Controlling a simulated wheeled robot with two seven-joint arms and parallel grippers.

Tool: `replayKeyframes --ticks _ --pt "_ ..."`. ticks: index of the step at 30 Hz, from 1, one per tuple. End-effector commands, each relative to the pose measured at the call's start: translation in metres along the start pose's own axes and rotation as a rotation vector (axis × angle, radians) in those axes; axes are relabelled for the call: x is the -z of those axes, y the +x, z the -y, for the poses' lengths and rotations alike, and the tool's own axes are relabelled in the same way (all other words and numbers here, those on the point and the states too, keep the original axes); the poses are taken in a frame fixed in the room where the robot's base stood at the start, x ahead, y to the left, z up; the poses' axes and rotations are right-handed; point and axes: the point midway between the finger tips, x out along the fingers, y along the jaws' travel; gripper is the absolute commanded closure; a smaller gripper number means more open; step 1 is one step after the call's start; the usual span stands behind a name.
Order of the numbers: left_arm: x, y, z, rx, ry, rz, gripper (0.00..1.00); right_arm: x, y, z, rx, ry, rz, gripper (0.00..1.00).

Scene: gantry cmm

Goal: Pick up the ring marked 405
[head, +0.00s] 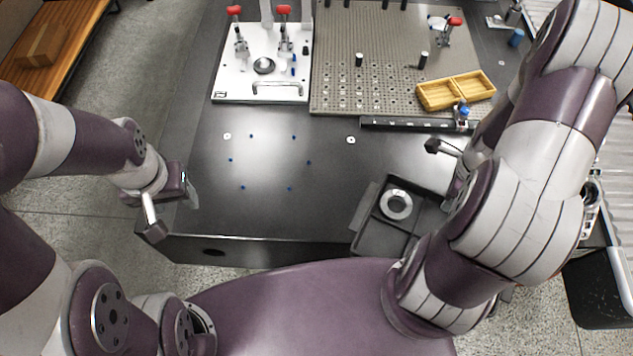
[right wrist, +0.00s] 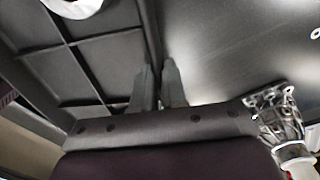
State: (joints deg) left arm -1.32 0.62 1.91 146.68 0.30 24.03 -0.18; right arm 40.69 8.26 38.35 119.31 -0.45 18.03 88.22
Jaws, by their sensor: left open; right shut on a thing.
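A pale metal ring (head: 396,204) lies flat in a compartment of a dark divided tray (head: 376,240) near the table's front edge. Any marking on it is too small to read. Part of the ring (right wrist: 72,6) shows at the top left of the right wrist view. My right gripper (right wrist: 158,88) is shut, with a tray wall running between its fingers, to the right of the ring; in the head view my arm mostly hides it. My left gripper (head: 190,191) is open and empty by the table's left edge, far from the ring.
A white fixture plate (head: 232,85) with red-handled clamps and a perforated board (head: 335,60) stand at the back. A wooden two-part box (head: 437,96) and a dark bar (head: 400,125) lie behind the tray.

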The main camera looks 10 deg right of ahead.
Motion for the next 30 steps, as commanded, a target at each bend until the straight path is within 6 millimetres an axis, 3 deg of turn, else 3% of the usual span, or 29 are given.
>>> replayKeyframes --ticks 9,15,21,30 --pt "0.002 -0.015 0.000 0.000 0.000 0.000 0.44 0.021 -0.001 -0.036 -0.007 0.676 0.049 1.00" --pt "0.002 -0.017 0.000 0.000 0.000 0.000 0.44 0.026 0.002 -0.047 -0.010 0.943 0.070 1.00" --pt "0.002 -0.018 0.000 0.000 0.000 0.000 0.44 0.029 0.004 -0.053 -0.010 1.112 0.084 1.00" --pt "0.001 -0.010 0.000 0.000 0.000 0.000 0.44 0.023 0.012 -0.050 -0.011 1.132 0.086 1.00"
